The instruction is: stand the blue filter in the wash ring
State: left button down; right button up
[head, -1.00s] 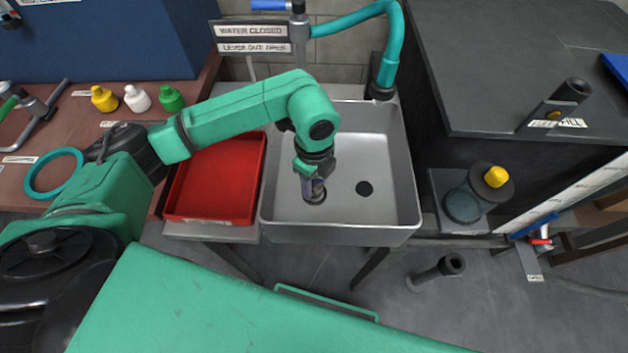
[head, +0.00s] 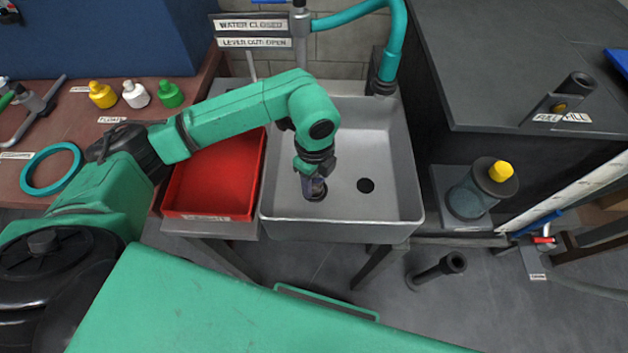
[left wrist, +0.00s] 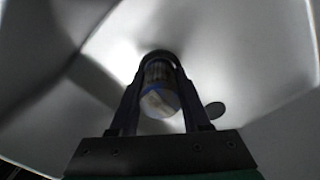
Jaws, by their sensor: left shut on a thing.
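My left gripper (head: 311,174) points down into the grey sink (head: 345,229), left of the drain hole. It is shut on the blue filter (head: 314,187), a small bluish cylinder held roughly upright. The filter's lower end is at the dark wash ring (head: 321,199) on the sink floor. In the left wrist view the filter (left wrist: 160,92) shows between the two fingers, with a pale near end and blue edging. The dark ring (left wrist: 159,54) shows at its far end. I cannot tell how deep the filter sits in the ring. My right gripper is not in view.
A red tray (head: 212,180) stands directly left of the sink. A teal hose (head: 391,50) hangs behind it, near a sign reading "WATER CLOSED" (head: 250,25). Several small bottles (head: 135,94) and a teal ring (head: 51,169) are on the left bench. A yellow-topped canister (head: 475,190) stands right.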

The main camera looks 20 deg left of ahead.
pick_arm(q)
jog(key=shift+c, duration=1.5)
grip_release()
jog(key=shift+s+f, duration=0.2)
jog(key=shift+f, duration=0.2)
jog(key=shift+w, duration=0.1)
jog(key=r, duration=1.5)
jog(key=shift+w+r, duration=0.2)
